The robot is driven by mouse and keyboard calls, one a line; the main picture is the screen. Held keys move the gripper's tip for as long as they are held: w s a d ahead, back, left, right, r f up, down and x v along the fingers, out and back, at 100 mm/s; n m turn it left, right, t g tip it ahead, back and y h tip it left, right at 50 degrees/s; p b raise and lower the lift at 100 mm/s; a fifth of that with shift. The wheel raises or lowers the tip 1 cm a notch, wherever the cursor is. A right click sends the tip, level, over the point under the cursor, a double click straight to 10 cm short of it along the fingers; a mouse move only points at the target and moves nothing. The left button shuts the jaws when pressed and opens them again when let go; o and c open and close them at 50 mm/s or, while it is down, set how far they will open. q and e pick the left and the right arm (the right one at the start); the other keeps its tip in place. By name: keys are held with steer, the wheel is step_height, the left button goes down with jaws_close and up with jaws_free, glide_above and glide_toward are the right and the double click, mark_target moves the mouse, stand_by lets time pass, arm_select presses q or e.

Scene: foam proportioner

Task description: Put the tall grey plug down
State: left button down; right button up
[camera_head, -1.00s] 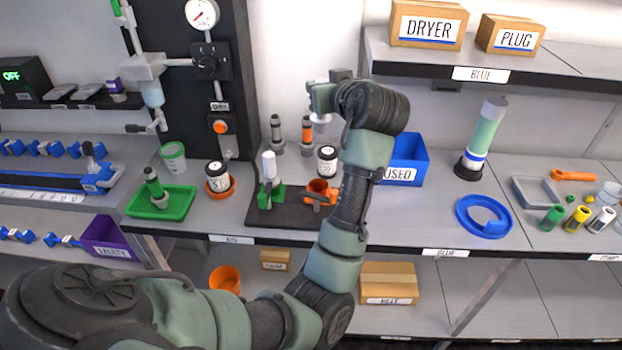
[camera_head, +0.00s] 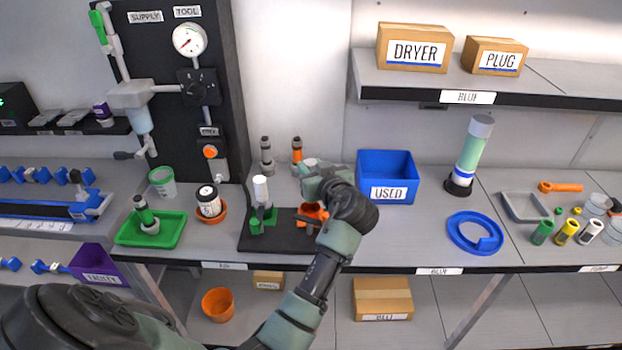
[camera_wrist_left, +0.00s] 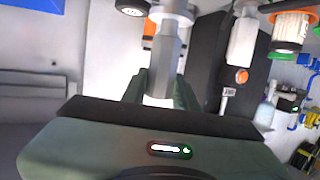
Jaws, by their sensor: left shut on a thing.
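My left gripper (camera_head: 312,178) is over the back of the bench, just behind the orange holder (camera_head: 312,212) on the black board. In the left wrist view, its two fingers (camera_wrist_left: 162,90) are shut on the tall grey plug (camera_wrist_left: 166,50). The plug is a pale grey faceted piece with a wider round end away from the fingers. In the head view the gripper and wrist hide most of it. I cannot tell whether its far end touches the bench. My right gripper is not in view.
A grey fitting (camera_head: 266,158) and an orange-banded one (camera_head: 297,150) stand just left of the gripper. A white-topped piece (camera_head: 261,190) stands in a green holder. The blue USED bin (camera_head: 388,168) is close on the right.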

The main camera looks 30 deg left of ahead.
arm_select(q)
step_height(320, 180, down, 4)
steer(key=shift+f, duration=0.1)
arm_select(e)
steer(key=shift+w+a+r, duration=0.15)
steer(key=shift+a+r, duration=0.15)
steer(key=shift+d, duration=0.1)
arm_select(q)
steer(key=c, duration=1.1)
jaws_free()
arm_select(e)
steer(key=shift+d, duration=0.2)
